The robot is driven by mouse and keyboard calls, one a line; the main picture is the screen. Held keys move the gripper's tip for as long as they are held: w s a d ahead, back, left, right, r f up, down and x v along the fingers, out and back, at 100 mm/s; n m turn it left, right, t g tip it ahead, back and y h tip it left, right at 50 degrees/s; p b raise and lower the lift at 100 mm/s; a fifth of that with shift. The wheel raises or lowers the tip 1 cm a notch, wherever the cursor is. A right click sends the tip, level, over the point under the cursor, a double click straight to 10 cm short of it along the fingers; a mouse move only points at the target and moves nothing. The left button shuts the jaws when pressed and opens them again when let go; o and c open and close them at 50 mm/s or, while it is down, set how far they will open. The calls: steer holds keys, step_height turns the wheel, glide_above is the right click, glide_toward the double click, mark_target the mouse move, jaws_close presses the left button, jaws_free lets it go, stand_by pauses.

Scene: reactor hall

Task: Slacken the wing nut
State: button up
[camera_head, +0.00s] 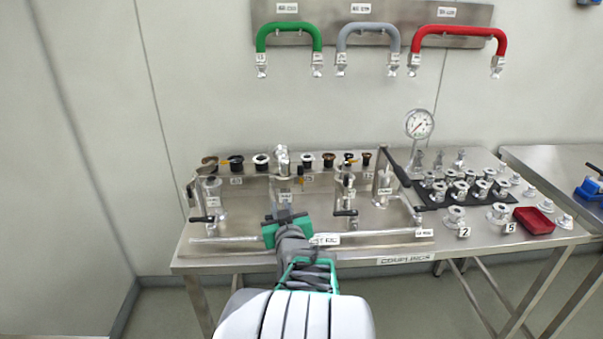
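My gripper (285,214) reaches over the front of the steel bench, green and dark grey, seen from behind. Its fingertips point at the lower part of the middle metal fitting (282,160), which stands on a pipe run. Whether they touch it, and whether they are open or shut, I cannot tell. No wing nut can be made out for sure; it is too small or hidden behind my gripper. Small black-handled fittings stand to the left (203,219) and right (345,212) of my gripper.
The bench (340,262) carries a front rail (380,234), a black lever (398,170), a pressure gauge (419,124), a black mat (432,194) with several metal couplings and a red tray (533,220).

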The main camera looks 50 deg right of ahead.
mark_target(301, 181)
steer(key=s+d+r+m+h, duration=0.1)
steer(key=s+d+r+h, duration=0.2)
steer(key=s+d, duration=0.1)
steer(key=shift+g, duration=0.3)
steer(key=p+x, duration=0.1)
steer(key=x, duration=0.6)
steer(key=shift+f+p, duration=0.25)
steer(key=shift+p, duration=0.15)
steer(key=shift+w+d, duration=0.2)
steer(key=shift+d, duration=0.15)
jaws_close()
